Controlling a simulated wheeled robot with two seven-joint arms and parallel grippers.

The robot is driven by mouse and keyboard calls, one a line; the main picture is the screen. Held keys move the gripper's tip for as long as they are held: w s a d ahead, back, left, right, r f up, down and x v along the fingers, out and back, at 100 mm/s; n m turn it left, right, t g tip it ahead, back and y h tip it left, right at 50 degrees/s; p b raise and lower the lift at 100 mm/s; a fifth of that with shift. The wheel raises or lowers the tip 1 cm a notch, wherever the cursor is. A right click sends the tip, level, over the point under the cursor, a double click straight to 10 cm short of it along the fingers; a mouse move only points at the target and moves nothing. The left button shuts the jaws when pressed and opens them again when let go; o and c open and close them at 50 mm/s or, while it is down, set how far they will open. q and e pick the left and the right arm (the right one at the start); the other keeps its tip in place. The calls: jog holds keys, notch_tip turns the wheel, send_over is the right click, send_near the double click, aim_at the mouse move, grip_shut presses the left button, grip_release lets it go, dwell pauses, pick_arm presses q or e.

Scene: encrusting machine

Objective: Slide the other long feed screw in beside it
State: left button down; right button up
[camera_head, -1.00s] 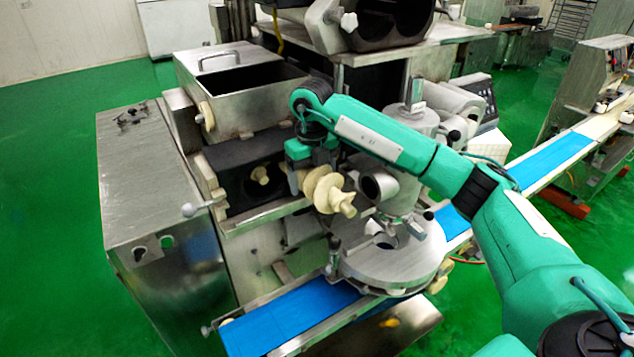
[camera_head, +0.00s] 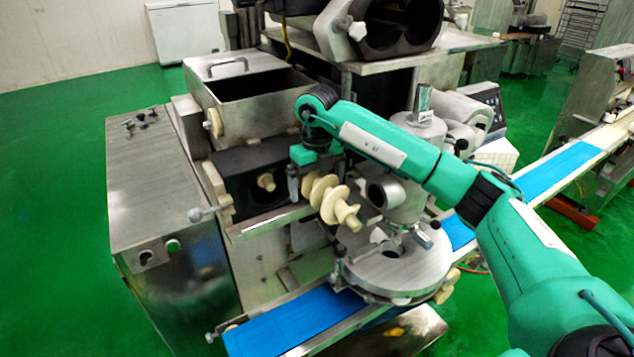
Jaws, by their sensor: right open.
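A cream, spiral-flighted feed screw (camera_head: 333,201) sticks out from the front of the encrusting machine, its narrow stub pointing to the lower right. How deep its far end sits is hidden. To its left, a cream round end (camera_head: 266,181) shows inside the dark housing (camera_head: 238,172); I cannot tell how much of a screw lies behind it. My right gripper (camera_head: 300,181) points down at the rear flights of the protruding screw. It is open, with one grey finger visible on the near left side and the other mostly hidden. My left gripper is out of view.
The steel hopper (camera_head: 246,95) stands above the housing. A round steel turntable (camera_head: 396,266) and blue conveyor belt (camera_head: 283,326) lie below the screw. A steel cylinder assembly (camera_head: 405,200) stands close to its right.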

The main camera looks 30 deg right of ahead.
jog(key=shift+r, duration=0.15)
jog(key=shift+r+p, duration=1.9)
jog(key=shift+r, duration=1.7)
